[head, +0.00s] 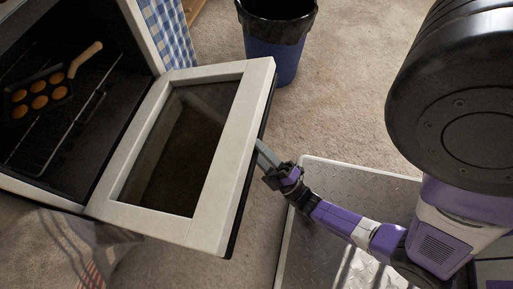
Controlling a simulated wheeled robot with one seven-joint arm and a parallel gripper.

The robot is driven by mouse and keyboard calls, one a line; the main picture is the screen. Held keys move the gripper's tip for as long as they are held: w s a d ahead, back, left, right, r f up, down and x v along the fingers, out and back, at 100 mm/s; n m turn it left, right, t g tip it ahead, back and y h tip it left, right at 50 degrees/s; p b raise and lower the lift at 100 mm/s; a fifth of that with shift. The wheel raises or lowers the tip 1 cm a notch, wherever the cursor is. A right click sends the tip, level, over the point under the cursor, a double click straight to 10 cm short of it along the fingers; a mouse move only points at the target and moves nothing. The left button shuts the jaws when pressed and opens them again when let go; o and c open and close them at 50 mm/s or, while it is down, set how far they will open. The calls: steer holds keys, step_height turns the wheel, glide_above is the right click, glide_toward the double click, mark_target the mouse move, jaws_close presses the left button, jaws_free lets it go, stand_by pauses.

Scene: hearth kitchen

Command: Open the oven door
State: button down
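The oven door (228,158) is white-framed with a dark glass pane and hangs swung well open from the oven (88,130) at the left. A grey metal handle (266,154) shows in part at the door's outer side. My gripper (272,172) is at the handle, on the outer side of the door. Its fingers are small and partly hidden, so I cannot tell whether they are closed around the handle or only beside it.
Inside the oven, a dark pan with several round baked pieces (38,98) and a wooden handle sits on a wire rack (62,150). A blue bin (272,60) with a black liner stands behind the door. A blue-checked cloth (168,32) hangs at the oven. Carpet (345,90) beyond is clear.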

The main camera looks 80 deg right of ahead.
steer(key=shift+w+a+f, duration=0.1)
steer(key=shift+w+a, duration=0.05)
steer(key=shift+w, duration=0.4)
steer(key=c, duration=1.1)
jaws_free()
steer(key=shift+s, duration=0.15)
steer(key=shift+s+a+f, duration=0.1)
steer(key=shift+s, duration=0.1)
steer(key=s+a, duration=0.1)
steer(key=s, duration=0.2)
steer(key=s+a+p, duration=0.1)
steer(key=s+a, duration=0.1)
steer(key=s, duration=0.2)
steer(key=s+a+p, duration=0.1)
steer(key=s+a, duration=0.1)
steer(key=s, duration=0.2)
steer(key=shift+s+a+f, duration=0.1)
steer(key=shift+s+f, duration=0.1)
steer(key=shift+s, duration=0.05)
